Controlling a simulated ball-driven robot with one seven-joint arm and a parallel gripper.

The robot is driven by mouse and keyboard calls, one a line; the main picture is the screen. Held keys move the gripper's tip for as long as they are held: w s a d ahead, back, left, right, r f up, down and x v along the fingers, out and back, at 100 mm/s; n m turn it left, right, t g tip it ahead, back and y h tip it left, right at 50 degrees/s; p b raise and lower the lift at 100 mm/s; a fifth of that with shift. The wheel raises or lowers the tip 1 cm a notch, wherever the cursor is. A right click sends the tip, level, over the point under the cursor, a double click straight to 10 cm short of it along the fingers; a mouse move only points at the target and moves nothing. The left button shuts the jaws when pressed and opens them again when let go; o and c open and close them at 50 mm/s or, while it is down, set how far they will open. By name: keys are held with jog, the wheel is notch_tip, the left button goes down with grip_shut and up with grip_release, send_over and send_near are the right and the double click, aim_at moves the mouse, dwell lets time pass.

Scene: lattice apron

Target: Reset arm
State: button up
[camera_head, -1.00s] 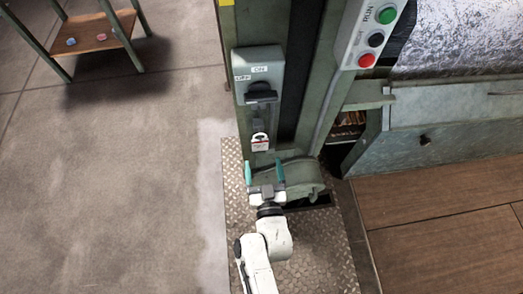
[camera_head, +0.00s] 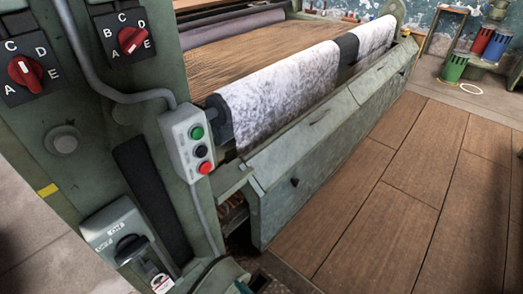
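I see nothing held.
The green machine column (camera_head: 110,150) stands at left with two red rotary knobs, a push-button box (camera_head: 188,143) and a lower grey switch box (camera_head: 128,240). A speckled roll (camera_head: 290,85) lies above a metal trough. Brown floor panels (camera_head: 400,190) lie clear at right; colored cans (camera_head: 480,50) stand far right.

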jog(key=d+r+m+g+h+p, duration=0.2)
jog(key=d+r+h, duration=0.15)
jog(key=d, duration=1.05)
jog(key=s+d+r+m+g+h+p, duration=0.2)
jog(key=s+d+r+m+g+h, duration=0.1)
jog(key=s+d, duration=0.5)
jog(key=s+d+r+m+g+h+p, duration=0.2)
jog(key=s+d+r, duration=0.4)
jog(key=d, duration=0.8)
jog(key=s+m+g+h, duration=0.1)
jog(key=s+m, duration=0.1)
jog(key=s, duration=0.1)
jog(key=shift+s+d+h, duration=0.15)
jog(key=shift+s+h, duration=0.05)
jog(key=shift+h, duration=0.15)
